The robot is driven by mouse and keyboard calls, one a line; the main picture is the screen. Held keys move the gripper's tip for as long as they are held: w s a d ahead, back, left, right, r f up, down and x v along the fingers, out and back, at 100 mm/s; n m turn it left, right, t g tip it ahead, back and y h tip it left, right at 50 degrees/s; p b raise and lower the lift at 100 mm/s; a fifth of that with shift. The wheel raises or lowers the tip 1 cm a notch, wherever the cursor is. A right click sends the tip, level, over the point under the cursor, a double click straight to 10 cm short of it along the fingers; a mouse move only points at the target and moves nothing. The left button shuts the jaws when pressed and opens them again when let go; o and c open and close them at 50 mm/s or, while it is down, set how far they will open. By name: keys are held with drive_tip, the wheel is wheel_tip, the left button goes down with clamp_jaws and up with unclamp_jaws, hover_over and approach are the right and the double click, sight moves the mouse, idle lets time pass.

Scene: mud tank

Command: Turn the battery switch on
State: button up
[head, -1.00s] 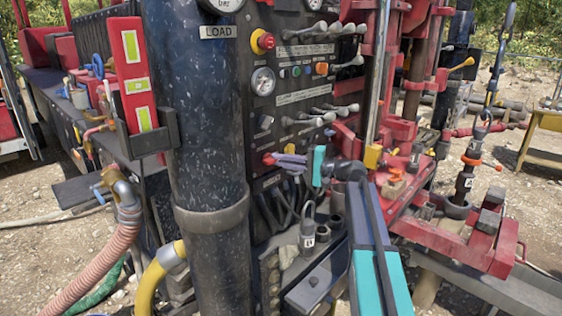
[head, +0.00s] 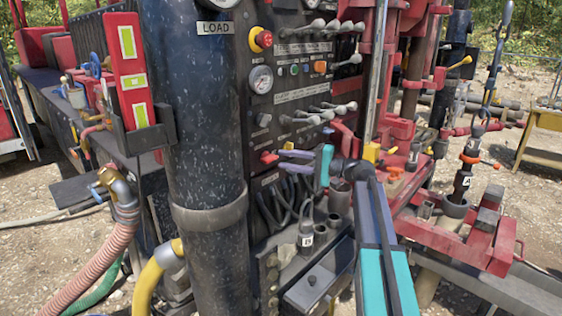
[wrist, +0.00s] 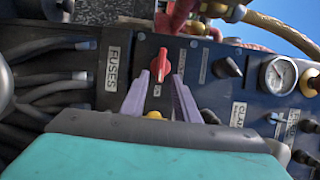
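The red battery switch (head: 268,158) sits low on the dark control panel, just right of the black column. In the wrist view the red switch (wrist: 160,65) stands between the tips of my two purple fingers, near a FUSES label (wrist: 112,64). My gripper (head: 283,160) is open, its fingers spread one above the other in the head view, with the tips close to the switch. A gap shows on both sides of the switch in the wrist view. I cannot tell whether either finger touches it.
Black cables (head: 275,208) hang below the switch. A round gauge (head: 260,79), a red-yellow stop button (head: 260,39) and several silver levers (head: 318,114) are higher on the panel. The black column (head: 195,110) stands close left. Red rig parts (head: 398,130) are at right.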

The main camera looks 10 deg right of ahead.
drive_tip(key=b+v, duration=0.1)
drive_tip(key=v, duration=0.9)
drive_tip(key=shift+d+b, duration=0.35)
drive_tip(key=shift+s+f, duration=0.1)
drive_tip(key=shift+s, duration=0.1)
